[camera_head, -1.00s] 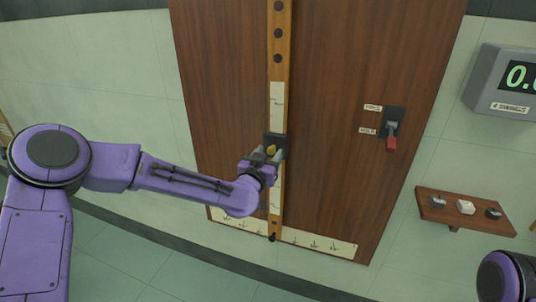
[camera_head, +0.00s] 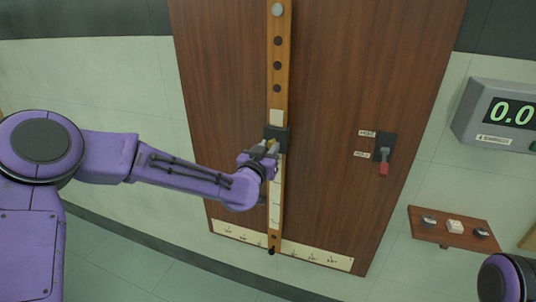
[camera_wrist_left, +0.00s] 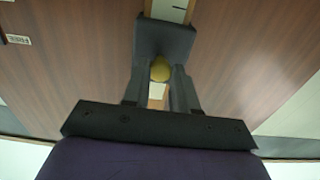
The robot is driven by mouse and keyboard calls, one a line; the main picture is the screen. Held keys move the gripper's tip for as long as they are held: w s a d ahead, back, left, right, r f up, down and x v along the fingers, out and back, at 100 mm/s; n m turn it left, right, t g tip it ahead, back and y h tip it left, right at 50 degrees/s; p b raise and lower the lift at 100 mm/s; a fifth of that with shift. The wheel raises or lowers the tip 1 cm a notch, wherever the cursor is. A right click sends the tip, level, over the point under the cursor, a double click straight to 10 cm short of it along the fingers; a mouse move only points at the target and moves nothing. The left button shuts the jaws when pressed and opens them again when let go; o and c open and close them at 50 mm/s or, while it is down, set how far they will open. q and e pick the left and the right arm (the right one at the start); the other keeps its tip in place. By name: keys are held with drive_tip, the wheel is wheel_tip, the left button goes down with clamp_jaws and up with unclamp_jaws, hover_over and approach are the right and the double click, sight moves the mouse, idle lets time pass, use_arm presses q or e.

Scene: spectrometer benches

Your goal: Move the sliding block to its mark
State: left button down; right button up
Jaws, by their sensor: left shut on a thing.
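The dark sliding block (camera_head: 281,135) sits around the upright wooden bar (camera_head: 279,85), just below the top of the pale scale strip (camera_head: 275,119). The block also shows in the left wrist view (camera_wrist_left: 166,38), with its round yellow knob (camera_wrist_left: 160,70). My left gripper (camera_head: 262,150) is shut on the knob; its two fingers (camera_wrist_left: 161,82) flank it in the wrist view. More strip shows below the block. I cannot make out which strip line is the mark. My right gripper is not in view.
A black lever plate with a red handle (camera_head: 384,168) is on the brown panel (camera_head: 335,80), its handle down. A grey display box (camera_head: 497,115) reads 0.0. A small shelf (camera_head: 440,234) holds three small items. A pale scale (camera_head: 320,257) crosses the panel bottom.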

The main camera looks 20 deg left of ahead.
use_arm(q)
drive_tip(key=c, duration=0.9)
unclamp_jaws()
drive_tip(key=s+b, duration=0.1)
drive_tip(key=s, duration=0.4)
drive_tip(key=s+b, duration=0.1)
drive_tip(key=s, duration=0.4)
drive_tip(key=shift+s+a+b, duration=0.2)
drive_tip(key=shift+s+b, duration=0.1)
drive_tip(key=shift+b, duration=0.1)
